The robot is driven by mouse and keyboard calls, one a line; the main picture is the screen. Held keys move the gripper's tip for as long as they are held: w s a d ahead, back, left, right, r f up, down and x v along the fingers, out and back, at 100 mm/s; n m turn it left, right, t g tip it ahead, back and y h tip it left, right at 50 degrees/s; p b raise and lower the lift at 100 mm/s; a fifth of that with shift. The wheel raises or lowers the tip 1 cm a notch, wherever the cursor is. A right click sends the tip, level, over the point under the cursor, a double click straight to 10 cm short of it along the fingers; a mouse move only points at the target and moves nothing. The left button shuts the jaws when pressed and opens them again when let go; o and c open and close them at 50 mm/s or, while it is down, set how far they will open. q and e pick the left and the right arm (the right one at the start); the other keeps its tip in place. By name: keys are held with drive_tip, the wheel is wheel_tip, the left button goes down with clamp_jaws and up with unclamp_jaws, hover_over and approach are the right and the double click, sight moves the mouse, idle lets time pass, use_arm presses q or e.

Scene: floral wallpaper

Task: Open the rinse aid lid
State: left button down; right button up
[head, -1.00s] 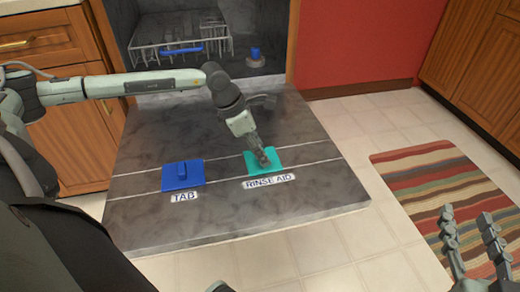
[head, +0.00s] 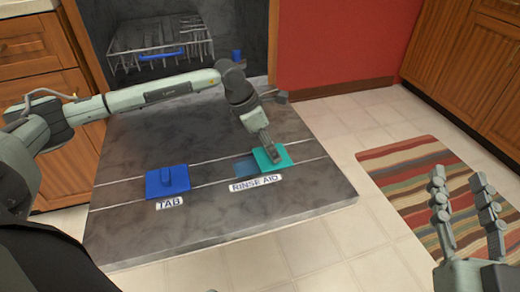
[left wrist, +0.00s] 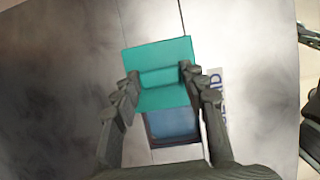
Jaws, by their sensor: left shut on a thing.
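The teal rinse aid lid (head: 281,155) lies on the dark open dishwasher door, slid to the right of its blue recess (head: 246,166), which is partly uncovered. The white RINSE AID label (head: 256,183) sits in front of the recess. My left gripper (head: 271,154) is shut on the lid's raised handle. The left wrist view shows the two fingers on either side of the handle of the teal lid (left wrist: 160,52), with the blue recess (left wrist: 172,124) showing beside it. My right gripper (head: 464,196) is open and empty over the floor at the right.
The blue TAB lid (head: 168,181) covers its place to the left on the door (head: 215,221). The dishwasher rack (head: 160,46) is at the back. A striped rug (head: 405,190) lies on the tiled floor at right.

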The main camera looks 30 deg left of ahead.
use_arm(q)
drive_tip(key=c, duration=0.8)
unclamp_jaws()
drive_tip(key=shift+c, duration=0.2)
drive_tip(key=v, duration=1.2)
